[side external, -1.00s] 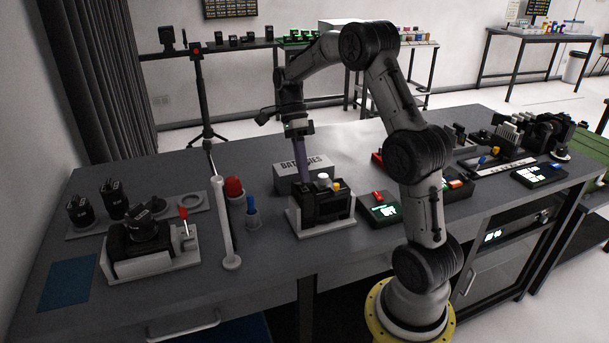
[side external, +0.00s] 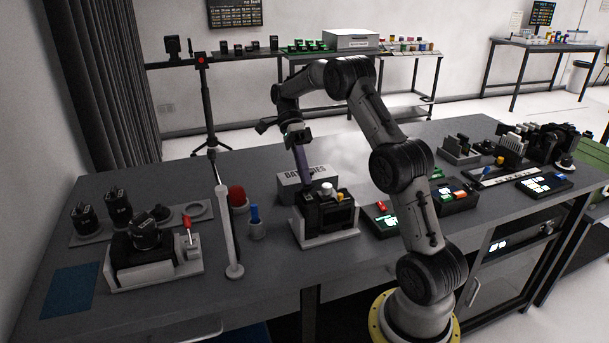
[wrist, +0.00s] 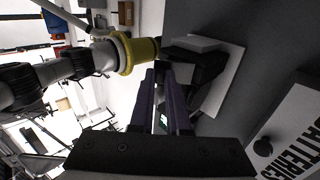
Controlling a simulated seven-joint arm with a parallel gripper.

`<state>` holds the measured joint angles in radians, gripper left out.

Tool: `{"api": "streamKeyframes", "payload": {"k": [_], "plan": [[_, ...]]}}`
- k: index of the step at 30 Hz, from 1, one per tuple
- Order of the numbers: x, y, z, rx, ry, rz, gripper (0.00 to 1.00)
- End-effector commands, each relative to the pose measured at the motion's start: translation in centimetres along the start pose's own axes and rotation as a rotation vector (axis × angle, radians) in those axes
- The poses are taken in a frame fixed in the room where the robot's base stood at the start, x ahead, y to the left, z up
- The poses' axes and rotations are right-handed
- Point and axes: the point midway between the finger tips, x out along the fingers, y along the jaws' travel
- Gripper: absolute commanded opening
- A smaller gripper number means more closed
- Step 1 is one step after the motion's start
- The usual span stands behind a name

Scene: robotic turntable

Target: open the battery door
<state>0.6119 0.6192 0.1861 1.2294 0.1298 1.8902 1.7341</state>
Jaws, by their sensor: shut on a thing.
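A black device (side external: 327,211) sits in a white cradle (side external: 327,238) near the middle of the table. A white knob and a yellow knob stand on its top. My gripper (side external: 307,179), with long purple fingers, reaches down to the device's back left edge. The fingers lean a little. In the wrist view my gripper (wrist: 164,66) has its tips beside the black device (wrist: 207,72). It is shut on a part of the device there, which the fingers hide. I cannot make out the battery door as a separate piece.
A box labelled BATTERIES (side external: 293,187) stands close behind the device. A white post (side external: 228,230), a red-topped holder (side external: 238,196) and a blue-topped holder (side external: 255,222) stand to the left. A small panel with a red switch (side external: 381,218) is to the right.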

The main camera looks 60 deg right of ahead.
Motion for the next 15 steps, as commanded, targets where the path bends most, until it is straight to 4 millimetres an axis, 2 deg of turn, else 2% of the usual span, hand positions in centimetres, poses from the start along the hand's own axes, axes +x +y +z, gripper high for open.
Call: {"api": "streamKeyframes", "payload": {"k": [2, 3, 8, 15], "plan": [[-0.06, 0.04, 0.04, -0.001, -0.001, -0.002, 0.0], [-0.06, 0.04, 0.04, -0.001, -0.001, -0.002, 0.18], [-0.03, 0.03, 0.03, -0.001, -0.001, -0.002, 0.45], [0.0, 0.02, 0.01, 0.0, 0.0, -0.001, 0.45]]}}
